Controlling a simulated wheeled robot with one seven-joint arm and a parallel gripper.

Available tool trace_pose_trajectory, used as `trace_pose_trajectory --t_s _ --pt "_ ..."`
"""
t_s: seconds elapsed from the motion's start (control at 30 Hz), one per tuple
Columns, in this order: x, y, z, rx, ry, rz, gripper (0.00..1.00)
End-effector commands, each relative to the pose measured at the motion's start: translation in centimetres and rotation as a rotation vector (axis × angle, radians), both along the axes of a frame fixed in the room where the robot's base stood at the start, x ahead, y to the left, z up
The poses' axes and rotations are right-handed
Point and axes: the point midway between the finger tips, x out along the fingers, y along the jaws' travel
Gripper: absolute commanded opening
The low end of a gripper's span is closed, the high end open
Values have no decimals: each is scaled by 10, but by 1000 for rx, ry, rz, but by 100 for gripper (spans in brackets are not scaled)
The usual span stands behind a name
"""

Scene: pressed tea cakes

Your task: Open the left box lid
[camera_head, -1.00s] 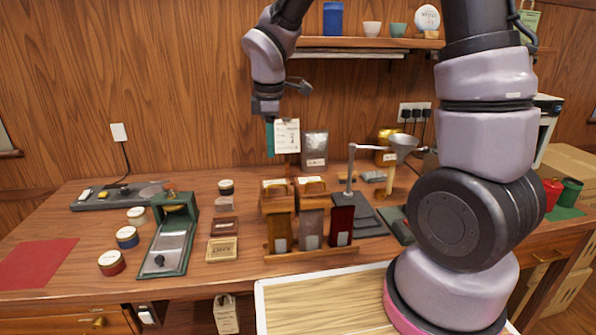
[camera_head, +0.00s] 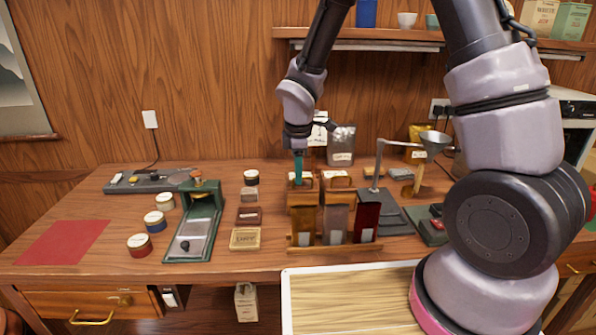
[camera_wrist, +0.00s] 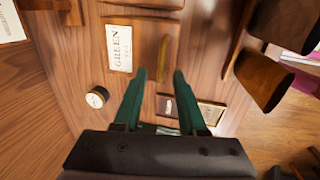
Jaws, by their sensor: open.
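The left box (camera_head: 301,201) is a small wooden box standing behind the rack of packets, and its lid looks closed. In the wrist view its lid (camera_wrist: 147,66) bears a white "GREEN" label (camera_wrist: 119,47) and a raised curved wooden handle (camera_wrist: 163,57). My gripper (camera_head: 298,175) is above this lid, pointing down. In the wrist view its two teal fingers (camera_wrist: 159,76) are apart, with the handle in line with the gap between them. I cannot tell whether the tips are level with the handle. The fingers partly hide the lid in the head view.
The similar right box (camera_head: 336,181) stands close beside it. A wooden rack (camera_head: 318,248) with brown, grey and red packets stands in front. A metal funnel stand (camera_head: 378,172) is to the right. A dark-lidded jar (camera_head: 251,178) and small blocks lie left.

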Motion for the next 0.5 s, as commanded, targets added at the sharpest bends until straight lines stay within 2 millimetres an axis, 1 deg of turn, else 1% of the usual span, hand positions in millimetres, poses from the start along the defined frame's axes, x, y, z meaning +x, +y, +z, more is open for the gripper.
trace_pose_trajectory --t_s 0.17,0.2,0.3,0.5 --pt "0 0 0 0 0 0 41" --pt "0 0 0 0 0 0 33" --pt "0 0 0 0 0 0 0" --pt "0 0 0 1 -1 -1 0"
